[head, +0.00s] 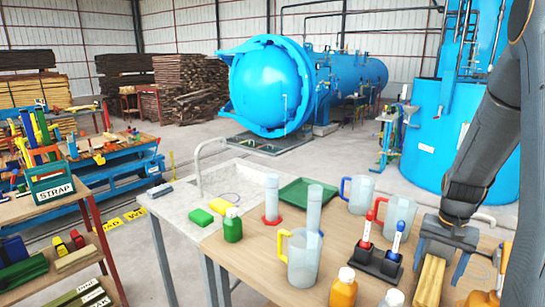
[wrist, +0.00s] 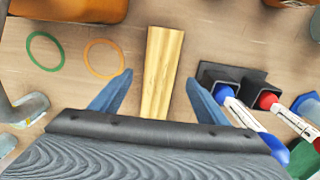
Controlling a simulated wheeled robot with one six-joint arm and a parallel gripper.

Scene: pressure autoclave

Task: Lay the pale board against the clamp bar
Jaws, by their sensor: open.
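The pale board (head: 430,283) is a narrow strip of light wood on the workbench at the lower right of the head view. In the wrist view the board (wrist: 163,65) runs lengthwise between the two blue fingers. My gripper (head: 441,264) is right over it, also seen in the wrist view (wrist: 159,78). The fingers are open, one on each side, with a gap to the wood on both sides. The board's near end is hidden behind the gripper body in the wrist view. I cannot make out the clamp bar for certain in either view.
A dark holder (head: 375,262) with red and blue markers stands close left of the gripper. Orange bottles (head: 343,288), clear jugs (head: 302,258) and cylinders crowd the bench. Green and orange rings (wrist: 45,51) lie flat near the board. A green tray (head: 303,192) lies farther back.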

